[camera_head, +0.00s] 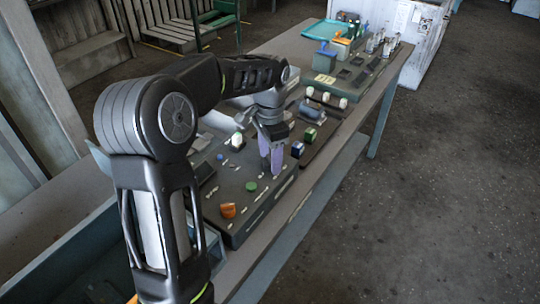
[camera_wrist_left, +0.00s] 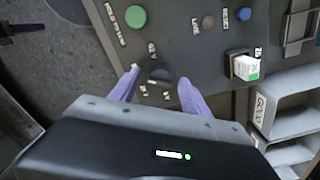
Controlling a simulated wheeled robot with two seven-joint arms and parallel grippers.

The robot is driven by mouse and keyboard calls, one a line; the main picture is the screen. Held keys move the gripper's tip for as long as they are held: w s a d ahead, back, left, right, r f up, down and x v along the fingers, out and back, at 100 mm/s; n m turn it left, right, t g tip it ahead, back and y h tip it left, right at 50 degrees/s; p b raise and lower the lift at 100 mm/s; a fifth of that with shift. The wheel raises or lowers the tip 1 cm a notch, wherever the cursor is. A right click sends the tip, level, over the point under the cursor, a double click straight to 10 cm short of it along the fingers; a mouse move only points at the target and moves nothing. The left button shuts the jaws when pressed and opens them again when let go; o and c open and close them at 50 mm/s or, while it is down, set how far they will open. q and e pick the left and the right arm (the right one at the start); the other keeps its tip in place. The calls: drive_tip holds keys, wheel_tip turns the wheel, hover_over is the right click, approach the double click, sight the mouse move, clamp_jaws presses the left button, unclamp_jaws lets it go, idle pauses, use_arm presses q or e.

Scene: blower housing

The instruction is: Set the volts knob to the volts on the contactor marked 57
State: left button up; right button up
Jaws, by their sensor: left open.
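A dark round knob (camera_wrist_left: 160,73) with small pale labels around it sits on the grey panel (camera_wrist_left: 190,55) in the left wrist view. In the left wrist view the fingers (camera_wrist_left: 159,77) stand on either side of the dark knob; contact cannot be told. Small blocks with a green top (camera_head: 310,134) and a blue top (camera_head: 297,150) may be contactors; no 57 is legible. My right gripper is not in view.
An orange knob (camera_head: 228,210) and a green button (camera_head: 251,187) are on the panel's near part. A white and green block (camera_wrist_left: 245,67) stands in a dark socket beside it. Farther along the bench are white-topped parts (camera_head: 326,97) and a teal tray (camera_head: 325,29).

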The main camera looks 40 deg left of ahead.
use_arm(q)
drive_tip(key=shift+r, duration=0.15)
wheel_tip(320, 180, up, 8)
drive_tip(key=shift+f+b, duration=0.25)
drive_tip(key=shift+b, duration=0.05)
idle(0.6)
